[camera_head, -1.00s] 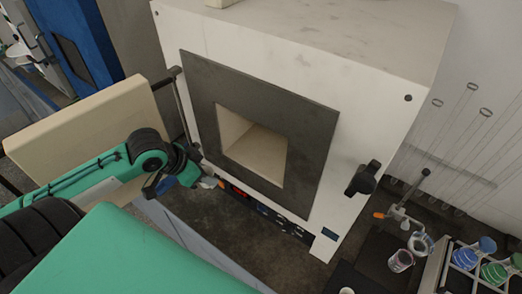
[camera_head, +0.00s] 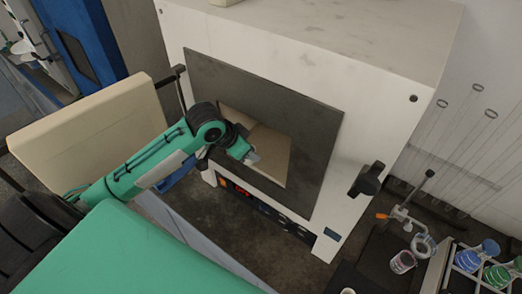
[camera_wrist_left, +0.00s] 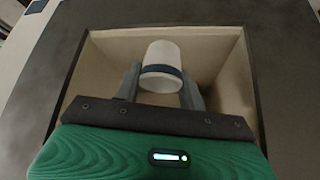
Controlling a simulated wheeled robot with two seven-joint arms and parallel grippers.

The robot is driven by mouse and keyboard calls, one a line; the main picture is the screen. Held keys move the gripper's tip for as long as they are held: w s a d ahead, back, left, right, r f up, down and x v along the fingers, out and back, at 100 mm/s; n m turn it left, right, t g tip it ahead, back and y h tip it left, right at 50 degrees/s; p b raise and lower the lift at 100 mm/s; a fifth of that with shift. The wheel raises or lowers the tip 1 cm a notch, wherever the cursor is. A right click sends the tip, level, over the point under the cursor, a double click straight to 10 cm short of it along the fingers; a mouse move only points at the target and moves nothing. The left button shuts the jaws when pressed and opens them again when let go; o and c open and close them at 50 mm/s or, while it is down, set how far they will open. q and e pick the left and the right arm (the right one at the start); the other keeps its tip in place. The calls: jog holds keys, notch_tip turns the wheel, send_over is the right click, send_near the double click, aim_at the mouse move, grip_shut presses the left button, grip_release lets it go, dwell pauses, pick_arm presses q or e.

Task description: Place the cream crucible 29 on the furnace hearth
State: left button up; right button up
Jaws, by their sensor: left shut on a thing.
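The cream crucible (camera_wrist_left: 163,55), a pale cup with a dark blue band, is between the two fingers of my left gripper (camera_wrist_left: 160,84) in the left wrist view. The gripper is shut on it. In the head view my left gripper (camera_head: 251,158) is at the furnace opening, and the crucible cannot be made out there. The furnace hearth (camera_head: 272,165) is the pale floor inside the opening, partly hidden by my arm. The pale chamber walls (camera_wrist_left: 115,48) surround the crucible in the wrist view. My right gripper is not in view.
The open furnace door (camera_head: 85,130) stands at the left. A dark frame (camera_head: 318,150) borders the opening. A black handle (camera_head: 367,180) sticks out on the right. Glassware (camera_head: 402,262) and a rack with coloured caps (camera_head: 490,247) stand at the lower right.

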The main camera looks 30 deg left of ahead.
pick_arm(q)
jog(key=w, duration=0.1)
jog(key=w+d, duration=0.1)
jog(key=w, duration=0.1)
jog(key=w+d, duration=0.1)
jog(key=shift+w, duration=0.15)
notch_tip(320, 180, down, 3)
jog(key=shift+f, duration=0.3)
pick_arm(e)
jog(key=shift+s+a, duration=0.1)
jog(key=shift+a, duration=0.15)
pick_arm(q)
jog(key=shift+f, duration=0.1)
jog(key=o, duration=1)
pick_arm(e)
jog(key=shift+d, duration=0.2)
